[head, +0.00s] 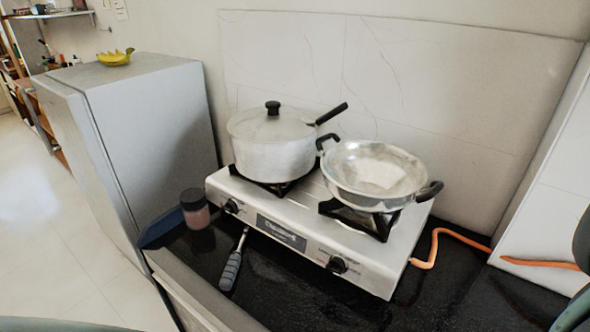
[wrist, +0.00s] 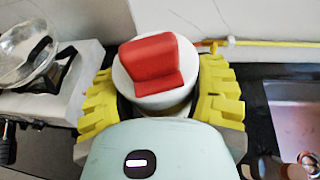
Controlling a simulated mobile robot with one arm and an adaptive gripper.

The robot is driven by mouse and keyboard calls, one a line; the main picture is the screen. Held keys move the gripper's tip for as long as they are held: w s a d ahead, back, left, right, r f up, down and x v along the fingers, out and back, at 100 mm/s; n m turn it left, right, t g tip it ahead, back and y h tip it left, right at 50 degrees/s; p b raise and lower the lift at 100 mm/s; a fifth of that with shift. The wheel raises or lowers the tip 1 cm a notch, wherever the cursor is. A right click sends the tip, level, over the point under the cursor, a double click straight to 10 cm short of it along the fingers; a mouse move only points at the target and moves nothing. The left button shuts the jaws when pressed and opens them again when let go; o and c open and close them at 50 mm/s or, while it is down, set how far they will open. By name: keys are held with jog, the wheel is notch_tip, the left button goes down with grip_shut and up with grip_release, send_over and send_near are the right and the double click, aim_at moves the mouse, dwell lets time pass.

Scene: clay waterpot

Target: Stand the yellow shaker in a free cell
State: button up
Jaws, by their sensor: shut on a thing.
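My gripper (wrist: 160,108) is in the wrist view, with a ridged yellow finger on each side. It is shut on a round white thing with a red top (wrist: 158,68). The red part is a raised block with a step toward me. The lower part of the held thing is hidden behind my gripper's pale green body. I cannot tell from its visible white and red parts whether it is the yellow shaker. I see no other yellow shaker and no cells in either view. My gripper is not clearly seen in the head view.
A two-burner stove (head: 290,238) holds a lidded pot (head: 270,150) and an open pan (head: 375,175). An orange hose (head: 432,248) runs right. A sink (wrist: 300,120) is at right.

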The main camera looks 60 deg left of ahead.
jog(key=s+d+f+m+h+b, duration=0.1)
jog(key=d+f+m+h+b, duration=0.1)
jog(key=d+f, duration=0.3)
jog(key=s+d+f+m+t+h+b, duration=0.1)
jog(key=d+f+b, duration=0.3)
jog(key=f, duration=0.9)
jog(key=shift+d+f+m+h+b, duration=0.25)
jog(key=shift+d+m+h+b, duration=0.15)
jog(key=shift+d+h, duration=0.35)
notch_tip(320, 180, down, 10)
jog(key=shift+r+b, duration=0.1)
jog(key=shift+b, duration=0.65)
jog(key=shift+a+r, duration=0.1)
jog(key=shift+f+b, duration=0.35)
jog(key=shift+b, duration=0.1)
